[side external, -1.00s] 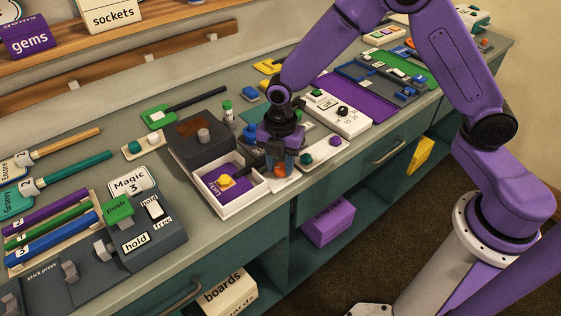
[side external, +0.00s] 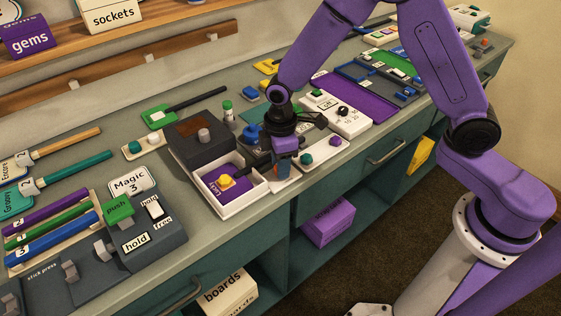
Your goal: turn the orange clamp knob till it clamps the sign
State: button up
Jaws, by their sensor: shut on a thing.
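My gripper (side external: 283,172) points down at the front middle of the bench and is shut on the orange clamp knob (side external: 277,169). Only a small orange part shows beside the fingers; the rest is hidden. A pale base plate (side external: 287,184) lies under the gripper. A dark bar (side external: 258,161) runs from the tray's side toward the fingers. I cannot tell whether the clamp touches the sign.
A dark box with a grey knob (side external: 204,136) stands behind the tray. A blue knob (side external: 251,131) stands behind my gripper.

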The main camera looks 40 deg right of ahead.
jog(key=m, duration=0.4)
jog(key=shift+m, duration=0.3)
jog(key=m, duration=0.3)
jog(key=shift+m, duration=0.4)
jog(key=m, duration=0.4)
jog(key=shift+m, duration=2)
jog(key=o, duration=1)
jog(key=shift+o, duration=0.2)
jog(key=shift+r, duration=0.1)
notch_tip(320, 180, up, 17)
jog(key=shift+r, duration=0.15)
